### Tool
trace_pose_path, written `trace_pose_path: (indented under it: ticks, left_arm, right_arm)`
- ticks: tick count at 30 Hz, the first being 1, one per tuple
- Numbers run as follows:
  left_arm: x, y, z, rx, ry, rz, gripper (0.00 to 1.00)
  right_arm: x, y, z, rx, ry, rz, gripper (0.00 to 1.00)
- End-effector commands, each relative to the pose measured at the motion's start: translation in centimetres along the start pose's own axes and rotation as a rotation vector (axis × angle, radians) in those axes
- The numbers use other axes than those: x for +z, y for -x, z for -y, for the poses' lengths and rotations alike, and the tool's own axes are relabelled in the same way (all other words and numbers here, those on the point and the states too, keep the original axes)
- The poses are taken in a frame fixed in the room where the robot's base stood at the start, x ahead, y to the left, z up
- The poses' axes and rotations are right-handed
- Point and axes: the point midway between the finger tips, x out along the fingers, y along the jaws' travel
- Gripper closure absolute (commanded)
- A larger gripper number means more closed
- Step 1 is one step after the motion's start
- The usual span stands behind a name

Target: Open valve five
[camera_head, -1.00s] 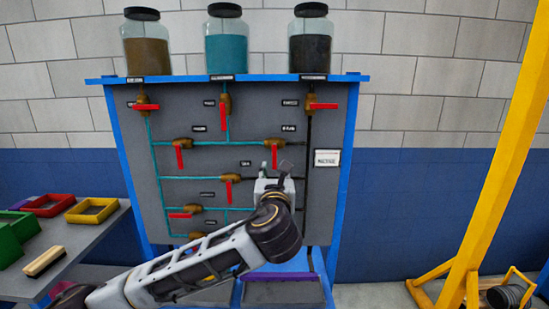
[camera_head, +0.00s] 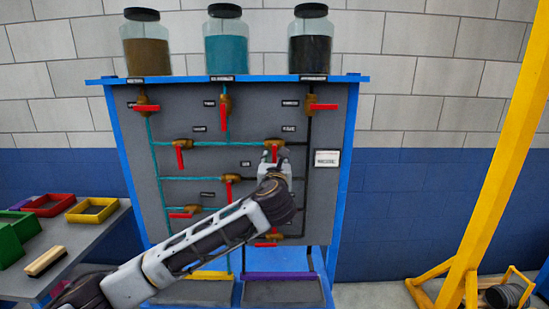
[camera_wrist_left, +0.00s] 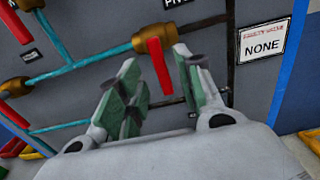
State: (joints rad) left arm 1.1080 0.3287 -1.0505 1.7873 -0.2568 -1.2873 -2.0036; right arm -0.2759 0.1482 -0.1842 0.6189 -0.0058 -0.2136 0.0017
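A grey panel (camera_head: 240,158) carries several brass valves with red handles, joined by teal and black pipes. The labels are too small to read, so I cannot tell which is valve five. My left gripper (camera_head: 273,158) is in front of the upper right-centre valve (camera_head: 273,142), whose red handle hangs down. In the left wrist view its fingers (camera_wrist_left: 160,72) are open on either side of that red handle (camera_wrist_left: 159,66). The handle is partly beyond the fingertips, and I see no contact. My right gripper is not in view.
Three jars stand on the blue frame's top: brown (camera_head: 147,48), teal (camera_head: 226,46) and black (camera_head: 310,46). A sign reading NONE (camera_wrist_left: 263,43) is right of the valve. Neighbouring handles (camera_head: 228,192) lie close to my arm. A yellow post (camera_head: 490,160) stands at right.

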Motion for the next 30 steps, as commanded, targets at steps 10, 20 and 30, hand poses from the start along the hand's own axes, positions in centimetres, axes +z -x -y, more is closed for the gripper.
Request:
trace_pose_path:
  ticks: [10, 20, 30]
  left_arm:
    - [0.0, -3.0, 0.0, 0.000, 0.000, 0.000, 0.64]
    - [0.0, -4.0, 0.0, 0.000, 0.000, 0.000, 0.64]
    - [0.0, -4.0, 0.0, 0.000, 0.000, 0.000, 0.78]
  right_arm:
    - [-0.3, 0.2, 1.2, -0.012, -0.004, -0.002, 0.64]
    - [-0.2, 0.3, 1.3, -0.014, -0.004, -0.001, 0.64]
    - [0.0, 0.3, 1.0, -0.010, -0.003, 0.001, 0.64]
